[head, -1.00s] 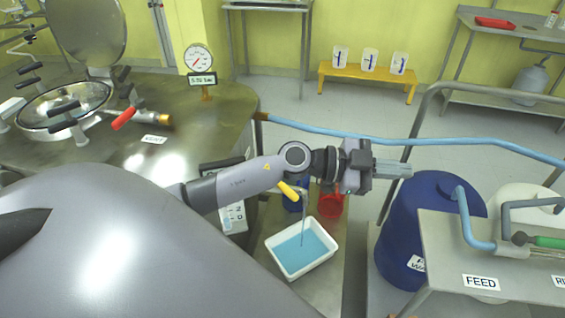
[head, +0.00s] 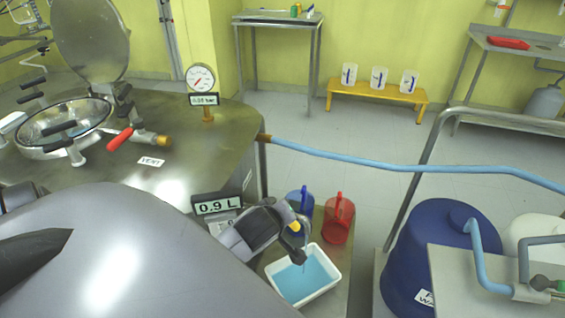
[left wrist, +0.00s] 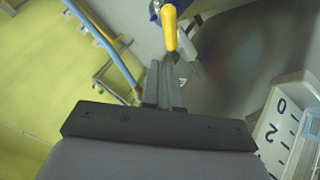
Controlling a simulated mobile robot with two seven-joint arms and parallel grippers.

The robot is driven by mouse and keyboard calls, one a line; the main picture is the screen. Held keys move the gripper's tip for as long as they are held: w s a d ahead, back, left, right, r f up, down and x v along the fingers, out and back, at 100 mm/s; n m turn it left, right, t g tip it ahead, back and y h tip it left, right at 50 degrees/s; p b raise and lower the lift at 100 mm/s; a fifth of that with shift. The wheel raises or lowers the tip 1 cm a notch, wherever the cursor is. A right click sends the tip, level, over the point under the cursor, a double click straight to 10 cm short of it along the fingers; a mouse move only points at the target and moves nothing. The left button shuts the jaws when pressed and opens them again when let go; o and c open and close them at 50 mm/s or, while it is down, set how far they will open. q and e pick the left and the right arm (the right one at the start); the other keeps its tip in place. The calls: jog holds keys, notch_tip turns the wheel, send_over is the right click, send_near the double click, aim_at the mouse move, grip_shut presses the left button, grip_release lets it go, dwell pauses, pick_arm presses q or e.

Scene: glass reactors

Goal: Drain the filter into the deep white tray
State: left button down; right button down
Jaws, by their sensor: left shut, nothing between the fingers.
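The deep white tray (head: 331,287) stands at lower centre in the head view, with blue liquid in it. The steel filter (head: 190,125) stands at left, its lid raised and a red-handled valve on top. The yellow drain handle (head: 295,227) is above the tray; in the left wrist view the yellow handle (left wrist: 169,28) is just beyond my fingertips. My left gripper (left wrist: 167,65) is shut and empty. In the head view it is above the tray's back edge, partly hiding the drain. I cannot tell whether it touches the handle. My right gripper is not in view.
A display (head: 217,206) reads 0.9 L. A blue jug (head: 301,200) and a red jug (head: 338,220) stand behind the tray. A blue drum (head: 430,260) and a metal rail (head: 420,180) are at right. A blue hose (head: 380,163) crosses behind. Open floor lies beyond.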

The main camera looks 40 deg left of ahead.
pick_arm(q)
jog(key=w+a+f+g+b, duration=0.1)
jog(key=w+a+f, duration=0.2)
jog(key=f, duration=0.6)
jog(key=shift+w+f+n+h+b, duration=0.2)
jog(key=shift+n+h+b, duration=0.1)
jog(key=shift+b, duration=0.05)
dwell(0.3)
jog(key=shift+w+d+n+g, duration=0.2)
jog(key=shift+w+n+g, duration=0.05)
jog(key=shift+n+g, duration=0.05)
